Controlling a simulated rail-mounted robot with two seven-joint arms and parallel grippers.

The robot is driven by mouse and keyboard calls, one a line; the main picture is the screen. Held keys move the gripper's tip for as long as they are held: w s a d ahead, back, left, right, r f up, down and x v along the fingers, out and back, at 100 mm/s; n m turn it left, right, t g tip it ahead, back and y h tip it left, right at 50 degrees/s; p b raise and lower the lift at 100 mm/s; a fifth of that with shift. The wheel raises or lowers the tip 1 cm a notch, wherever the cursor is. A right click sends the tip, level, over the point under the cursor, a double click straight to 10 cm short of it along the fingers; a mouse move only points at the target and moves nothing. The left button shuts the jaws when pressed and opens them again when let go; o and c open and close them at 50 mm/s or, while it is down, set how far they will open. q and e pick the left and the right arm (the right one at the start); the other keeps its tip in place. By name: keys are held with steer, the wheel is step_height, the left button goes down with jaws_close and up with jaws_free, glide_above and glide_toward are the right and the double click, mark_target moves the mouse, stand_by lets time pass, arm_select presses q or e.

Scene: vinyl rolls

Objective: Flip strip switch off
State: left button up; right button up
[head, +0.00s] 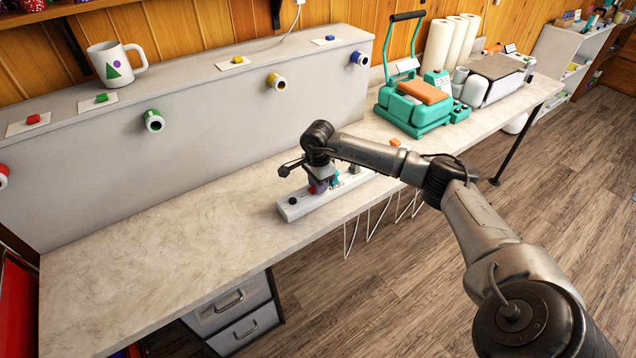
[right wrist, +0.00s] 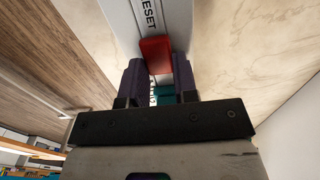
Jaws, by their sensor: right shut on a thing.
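The white power strip (head: 298,210) lies on the marble counter near its front edge, partly hidden by my right gripper (head: 318,184). In the right wrist view its red switch (right wrist: 156,52) is beside lettering that reads "ESET". My right gripper (right wrist: 158,80) points down at the strip, with its two dark fingertips on either side of the switch's near end. It is shut on the switch. A teal part shows behind the fingers, mostly hidden. Whether the switch is on or off cannot be told. My left gripper is in neither view.
A grey ledge (head: 200,125) with coloured vinyl roll ends runs behind the counter, with a mug (head: 115,62) on top. A teal heat press (head: 415,105) stands at the back right. White wire hooks (head: 350,238) hang below the front edge. The counter's left part is clear.

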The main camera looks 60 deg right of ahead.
mark_target(310, 193)
steer(key=shift+w+a+r+g+h, duration=0.15)
steer(key=shift+g+h, duration=0.25)
steer(key=shift+h, duration=0.5)
steer(key=o, duration=0.9)
steer(key=shift+a+r, duration=0.1)
steer(key=shift+r, duration=0.05)
steer(key=r, duration=0.4)
steer(key=a+r+b, duration=0.1)
steer(key=r, duration=0.3)
steer(key=w+a+r+b, duration=0.1)
steer(key=r, duration=0.4)
steer(key=shift+a+r, duration=0.1)
